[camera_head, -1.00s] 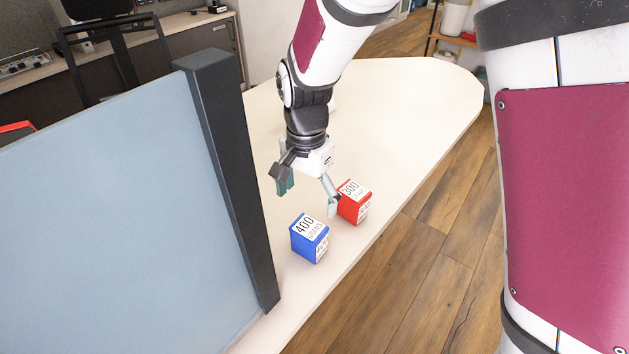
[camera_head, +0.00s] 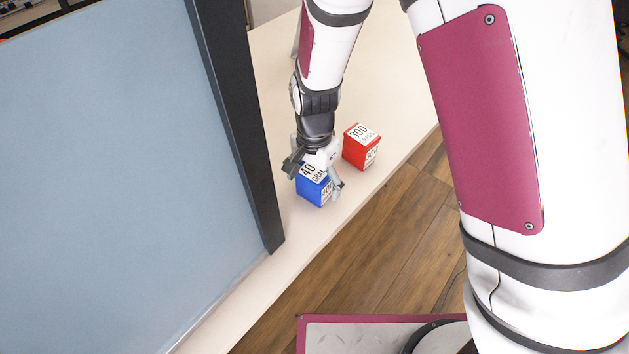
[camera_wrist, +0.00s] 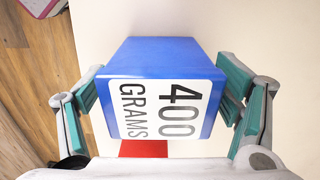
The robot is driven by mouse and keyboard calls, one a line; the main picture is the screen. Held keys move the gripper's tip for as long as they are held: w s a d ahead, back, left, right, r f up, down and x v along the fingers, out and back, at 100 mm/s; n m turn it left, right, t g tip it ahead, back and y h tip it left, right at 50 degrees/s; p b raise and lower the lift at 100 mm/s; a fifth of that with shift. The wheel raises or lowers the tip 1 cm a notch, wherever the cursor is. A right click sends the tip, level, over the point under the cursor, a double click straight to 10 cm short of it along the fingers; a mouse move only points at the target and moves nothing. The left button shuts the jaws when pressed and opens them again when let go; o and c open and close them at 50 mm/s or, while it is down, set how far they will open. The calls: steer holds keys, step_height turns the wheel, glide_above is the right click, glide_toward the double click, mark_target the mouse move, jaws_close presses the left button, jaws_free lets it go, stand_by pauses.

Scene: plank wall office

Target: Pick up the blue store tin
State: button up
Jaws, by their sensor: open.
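The blue store tin (camera_head: 314,191) stands upright on the pale table, with a white label reading 400 grams. In the wrist view the tin (camera_wrist: 160,62) fills the middle, between the two fingers. My gripper (camera_head: 314,182) is open around the top of the tin, one finger on each side. In the wrist view my gripper (camera_wrist: 165,100) has teal pads near both sides of the tin; I cannot tell whether the left pad touches it. The gripper partly hides the tin's top in the head view.
A red tin (camera_head: 361,148) marked 300 stands just behind and right of the blue tin. A blue-grey divider panel (camera_head: 110,170) with a dark post (camera_head: 232,120) rises at the left. The table's (camera_head: 285,240) front edge is close to the blue tin, with wooden floor beyond.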

steer(key=shift+f, duration=0.25)
steer(key=c, duration=1.6)
steer(key=shift+r, duration=0.2)
